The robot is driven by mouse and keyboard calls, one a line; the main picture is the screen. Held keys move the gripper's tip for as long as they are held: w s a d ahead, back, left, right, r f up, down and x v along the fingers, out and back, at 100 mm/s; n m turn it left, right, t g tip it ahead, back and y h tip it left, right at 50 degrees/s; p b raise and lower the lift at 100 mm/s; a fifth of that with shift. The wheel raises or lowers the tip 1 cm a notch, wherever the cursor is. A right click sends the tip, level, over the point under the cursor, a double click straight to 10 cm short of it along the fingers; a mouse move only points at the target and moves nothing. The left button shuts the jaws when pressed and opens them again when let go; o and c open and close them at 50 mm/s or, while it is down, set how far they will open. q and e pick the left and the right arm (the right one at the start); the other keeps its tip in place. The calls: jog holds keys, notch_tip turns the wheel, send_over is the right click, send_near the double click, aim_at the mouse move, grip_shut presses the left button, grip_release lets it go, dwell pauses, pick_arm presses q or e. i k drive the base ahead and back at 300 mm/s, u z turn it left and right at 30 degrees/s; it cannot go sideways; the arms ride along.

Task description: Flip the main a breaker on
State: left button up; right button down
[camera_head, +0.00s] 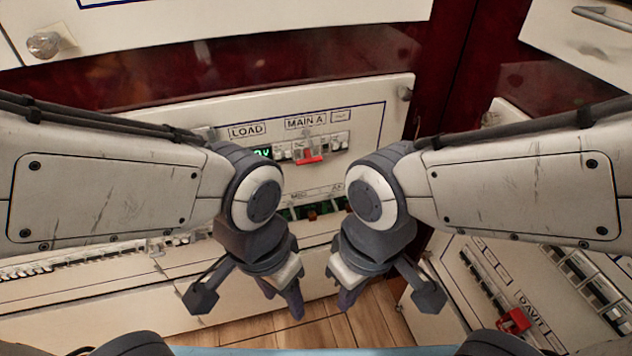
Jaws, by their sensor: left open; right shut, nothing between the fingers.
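The MAIN A label (305,121) is on a white panel straight ahead, between my two arms. Below it is a breaker with a red handle (309,156), in a short row of white switches. From this angle I cannot tell whether the handle is on or off. My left gripper (282,298) hangs low, below and left of the red handle, open and empty. My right gripper (346,297) hangs below and right of it, shut with nothing in it. Both point down toward the floor, apart from the panel.
A LOAD label (249,131) and a green display (263,152) sit left of MAIN A. A lower row (310,209) is partly hidden by my arms. At lower right, another panel has a red DAVIT handle (514,320). The wooden floor (310,332) shows below.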

aim_at(308, 159)
jog(key=u, duration=0.05)
jog(key=k, duration=0.95)
jog(key=u, duration=2.05)
jog(key=i, duration=1.1)
jog(key=z, duration=2.25)
